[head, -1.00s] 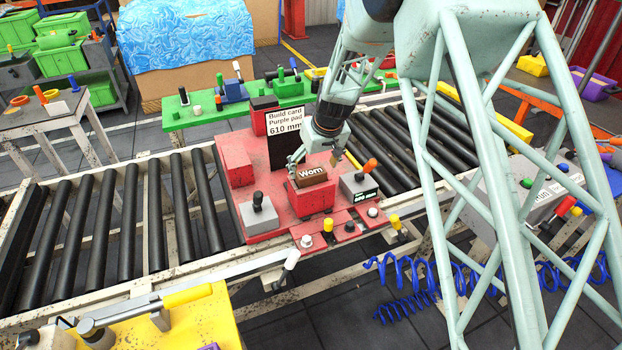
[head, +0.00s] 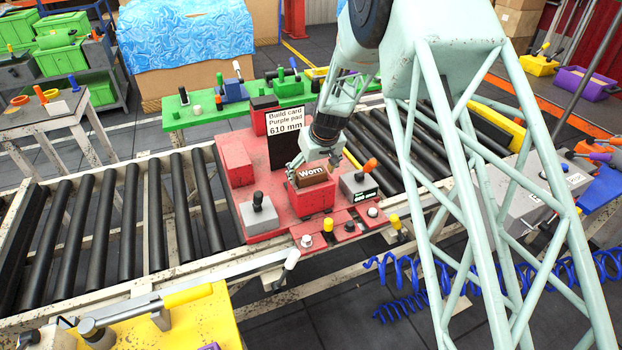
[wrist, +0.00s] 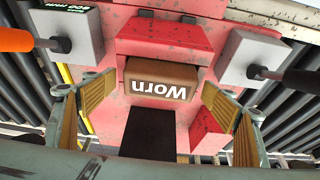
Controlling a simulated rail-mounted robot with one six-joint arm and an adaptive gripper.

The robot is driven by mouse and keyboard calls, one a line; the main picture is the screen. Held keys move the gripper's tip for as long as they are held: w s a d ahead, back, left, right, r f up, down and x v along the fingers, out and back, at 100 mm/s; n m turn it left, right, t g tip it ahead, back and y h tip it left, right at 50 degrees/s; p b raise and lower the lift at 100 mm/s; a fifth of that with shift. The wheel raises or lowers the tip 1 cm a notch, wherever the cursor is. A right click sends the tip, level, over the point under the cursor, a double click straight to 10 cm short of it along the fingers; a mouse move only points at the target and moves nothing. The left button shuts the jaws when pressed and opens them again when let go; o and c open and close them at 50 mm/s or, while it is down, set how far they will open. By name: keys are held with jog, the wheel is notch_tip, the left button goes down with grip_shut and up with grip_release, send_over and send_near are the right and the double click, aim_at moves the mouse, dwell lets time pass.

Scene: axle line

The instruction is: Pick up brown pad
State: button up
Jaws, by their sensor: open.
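The brown pad (head: 311,176), marked "Worn", sits on top of a red block (head: 313,199) on the red fixture plate (head: 240,204). In the wrist view the pad (wrist: 160,80) lies between and a little beyond the finger tips, its label upside down. My gripper (head: 316,166) is at the pad in the head view, pointing down and just behind it. In the wrist view my gripper (wrist: 160,105) is open, with one tan-padded finger on each side. I see no contact between the fingers and the pad.
A grey block with an orange-topped handle (head: 359,184) stands right of the pad. A grey block with a black knob (head: 258,212) stands left. The build card (head: 284,130), reading "Purple pad 610 mm", rises behind. Black rollers (head: 130,215) flank the fixture.

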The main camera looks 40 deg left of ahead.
aim_at(310, 170)
jog(key=c, duration=1.1)
jog(key=shift+o, duration=0.2)
jog(key=shift+r, duration=0.2)
jog(key=shift+r, duration=1.65)
jog(key=s+d+r+b, duration=0.1)
jog(key=s+d+b, duration=0.2)
jog(key=s+d, duration=0.7)
jog(key=shift+s+d+r, duration=0.2)
jog(key=shift+s+d, duration=0.05)
jog(key=shift+d, duration=0.75)
